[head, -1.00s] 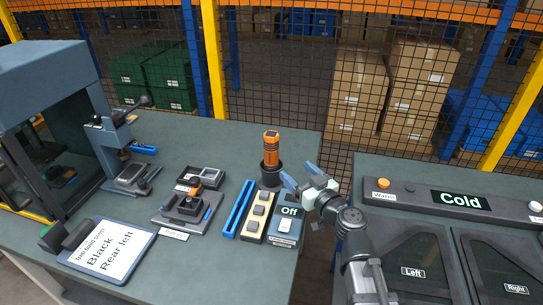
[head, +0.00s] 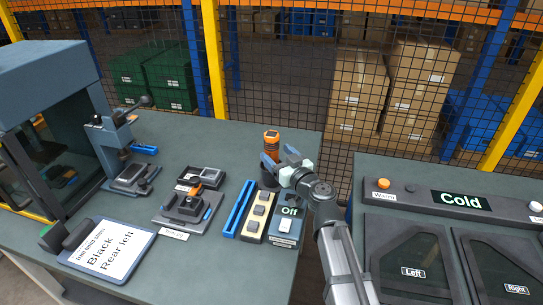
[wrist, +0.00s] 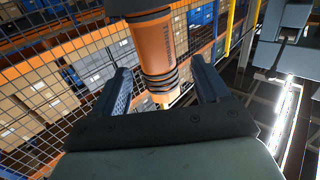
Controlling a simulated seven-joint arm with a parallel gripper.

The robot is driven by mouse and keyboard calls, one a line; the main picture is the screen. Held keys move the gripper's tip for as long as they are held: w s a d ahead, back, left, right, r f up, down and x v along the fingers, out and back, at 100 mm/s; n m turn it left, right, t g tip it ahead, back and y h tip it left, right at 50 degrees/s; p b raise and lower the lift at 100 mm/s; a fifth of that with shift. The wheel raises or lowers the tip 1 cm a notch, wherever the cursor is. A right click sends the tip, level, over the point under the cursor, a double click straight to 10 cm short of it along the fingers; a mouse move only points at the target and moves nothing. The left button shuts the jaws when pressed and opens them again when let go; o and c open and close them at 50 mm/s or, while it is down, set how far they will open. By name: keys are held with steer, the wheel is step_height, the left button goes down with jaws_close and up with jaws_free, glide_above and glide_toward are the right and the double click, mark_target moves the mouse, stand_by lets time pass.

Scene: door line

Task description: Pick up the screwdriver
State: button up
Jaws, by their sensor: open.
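The orange and black screwdriver (head: 271,140) stands upright in a dark round holder (head: 265,180) at the back right of the left bench. In the wrist view, the screwdriver's orange handle (wrist: 156,45) with black rings reaches down between the two blue fingers. My gripper (head: 276,160) is at the screwdriver, just right of it in the head view, and hides part of the handle and holder. In the wrist view, my gripper (wrist: 162,85) is open, with gaps visible between the fingers and the handle.
A switch box reading "Off" (head: 287,225), a tray of grey buttons (head: 258,217) and a blue rail (head: 238,208) lie in front of the holder. A fixture (head: 188,208) stands left. The "Cold" panel (head: 461,201) is on the right bench. Wire mesh rises behind.

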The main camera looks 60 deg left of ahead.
steer(key=a, duration=0.4)
steer(key=shift+w+a+r, duration=0.1)
steer(key=shift+w+a, duration=0.05)
steer(key=shift+a, duration=0.05)
jaws_close()
stand_by(0.5)
